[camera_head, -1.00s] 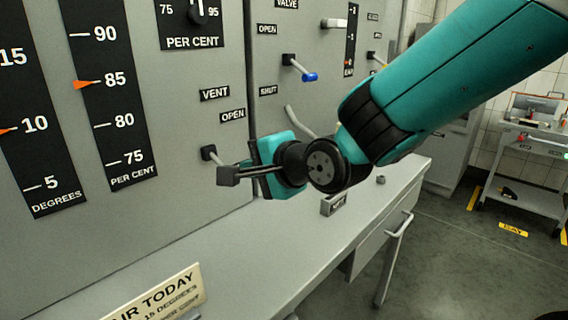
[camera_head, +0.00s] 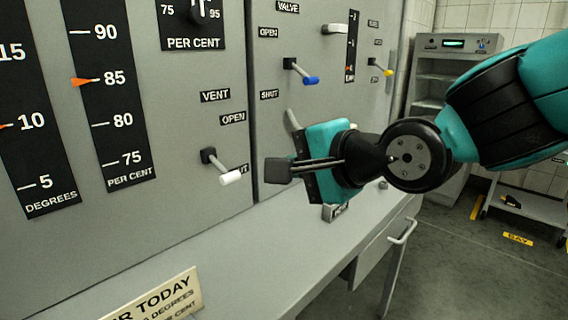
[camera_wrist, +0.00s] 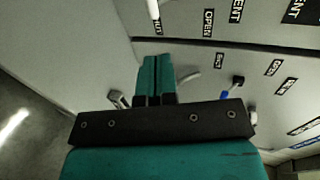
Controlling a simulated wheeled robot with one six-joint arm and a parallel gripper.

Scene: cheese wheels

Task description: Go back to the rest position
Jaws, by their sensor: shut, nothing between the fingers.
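My gripper (camera_head: 282,170) is in front of the grey panel in the head view, right of the white-tipped vent lever (camera_head: 222,168) and apart from it. Its fingers are together and hold nothing; they also show in the wrist view (camera_wrist: 156,62). The arm reaches in from the right edge. The vent lever slants down and to the right, its tip below the OPEN label.
The blue-tipped lever (camera_head: 303,72) and yellow-tipped lever (camera_head: 381,68) are on the panel behind. A grey ledge (camera_head: 250,262) runs below, with the "AIR TODAY" sign (camera_head: 155,300). A shelf unit (camera_head: 440,70) stands at the right. Open floor lies at the lower right.

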